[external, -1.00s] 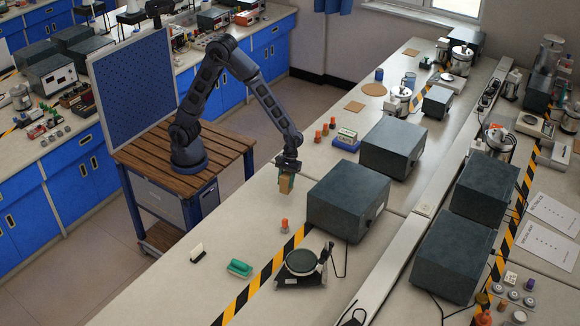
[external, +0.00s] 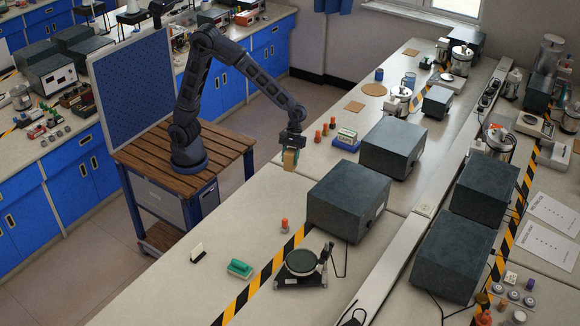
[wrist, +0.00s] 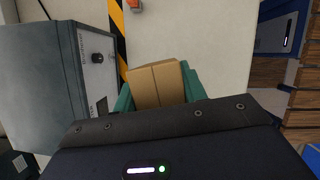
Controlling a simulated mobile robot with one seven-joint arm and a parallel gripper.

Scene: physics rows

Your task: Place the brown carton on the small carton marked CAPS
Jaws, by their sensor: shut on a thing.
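My gripper (external: 291,158) is shut on the brown carton (external: 289,157) and holds it above the near bench, to the left of a dark grey box. In the wrist view the carton (wrist: 158,84) sits between green fingers (wrist: 160,92), its taped top showing. The two cartons are apart. The CAPS carton is not seen in the wrist view.
Dark grey boxes (external: 347,200) and (external: 392,148) stand right of my gripper and right of the CAPS carton. Orange-topped bottles (external: 318,136) stand just left of the CAPS carton.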

